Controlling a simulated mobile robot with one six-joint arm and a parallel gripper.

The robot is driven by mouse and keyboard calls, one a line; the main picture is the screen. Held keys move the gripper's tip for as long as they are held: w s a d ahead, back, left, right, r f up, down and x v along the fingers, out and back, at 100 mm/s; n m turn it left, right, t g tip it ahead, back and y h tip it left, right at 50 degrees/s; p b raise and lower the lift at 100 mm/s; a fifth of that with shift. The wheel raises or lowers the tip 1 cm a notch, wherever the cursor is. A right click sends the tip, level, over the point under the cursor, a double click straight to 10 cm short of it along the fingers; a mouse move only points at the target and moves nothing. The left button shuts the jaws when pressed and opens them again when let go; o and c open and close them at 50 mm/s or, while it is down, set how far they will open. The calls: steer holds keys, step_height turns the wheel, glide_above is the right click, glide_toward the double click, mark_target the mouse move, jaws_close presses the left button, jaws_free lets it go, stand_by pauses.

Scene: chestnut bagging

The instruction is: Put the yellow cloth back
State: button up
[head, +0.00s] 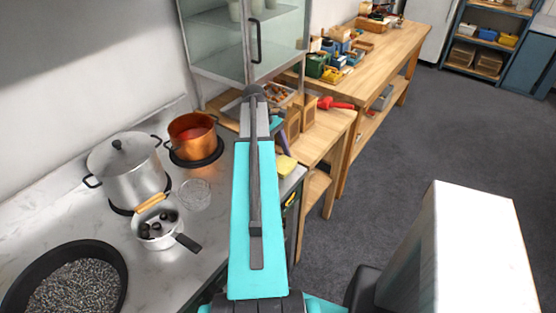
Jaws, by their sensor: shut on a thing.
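A small yellow cloth (287,165) shows just right of my raised arm, by the right end of the marble counter (215,228). I cannot tell whether it lies on the counter or is held above it. My turquoise and grey arm stands up through the middle of the view and covers what is behind it. My gripper does not show; my own arm may hide it. A slim dark purple thing shows just above the cloth, partly hidden by the arm.
A lidded steel pot (125,168), a copper pot (192,135), a glass bowl (195,194), a white pan with chestnuts (157,230) and a black pan (70,285) crowd the counter. Wooden tables (385,50) stand beyond; grey floor is clear right.

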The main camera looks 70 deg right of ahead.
steer(key=shift+f, duration=0.1)
steer(key=o, duration=1)
steer(key=b+v, duration=0.1)
steer(key=v, duration=1.1)
steer(key=shift+b, duration=0.3)
steer(key=shift+s, duration=0.15)
